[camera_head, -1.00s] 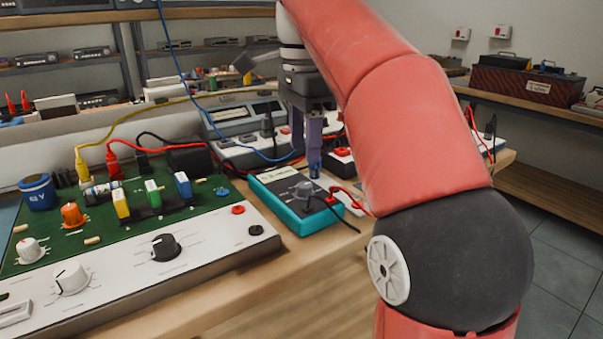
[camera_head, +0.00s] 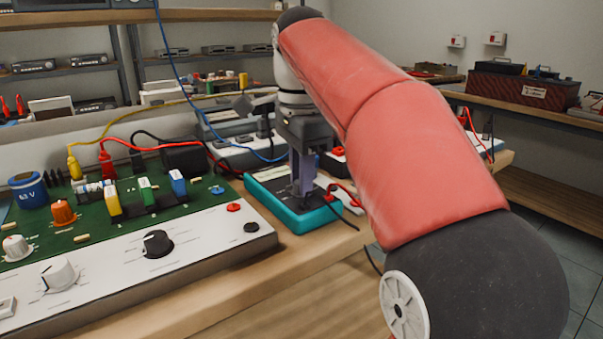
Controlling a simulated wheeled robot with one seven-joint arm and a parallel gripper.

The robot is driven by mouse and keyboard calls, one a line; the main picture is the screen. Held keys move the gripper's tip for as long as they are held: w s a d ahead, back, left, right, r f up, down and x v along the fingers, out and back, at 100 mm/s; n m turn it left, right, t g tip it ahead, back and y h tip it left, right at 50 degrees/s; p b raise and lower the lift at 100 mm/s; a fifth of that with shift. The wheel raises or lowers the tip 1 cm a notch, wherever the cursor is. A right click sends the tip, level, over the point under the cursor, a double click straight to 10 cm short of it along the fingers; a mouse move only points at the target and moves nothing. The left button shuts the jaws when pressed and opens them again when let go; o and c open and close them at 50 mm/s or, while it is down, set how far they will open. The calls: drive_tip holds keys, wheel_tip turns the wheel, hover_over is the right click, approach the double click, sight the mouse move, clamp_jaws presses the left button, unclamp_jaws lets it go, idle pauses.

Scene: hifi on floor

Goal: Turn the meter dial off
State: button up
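The meter (camera_head: 318,222) is a teal-edged box with a dark face, lying on the bench right of the circuit board. Its grey dial is hidden behind my gripper. My gripper (camera_head: 302,198) points down over the middle of the meter's face, with its purple-grey fingers at the dial's place. The fingertips look level with the meter's face. I cannot tell whether the fingers are closed on the dial or only around or above it.
The green circuit board (camera_head: 95,225) with knobs, capacitors and plugged leads fills the left of the bench. Red and black leads run beside the meter. Grey instruments (camera_head: 240,150) stand behind it. The wooden bench front (camera_head: 285,262) is clear.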

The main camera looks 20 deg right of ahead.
drive_tip(key=c, duration=0.3)
drive_tip(key=shift+c, duration=0.2)
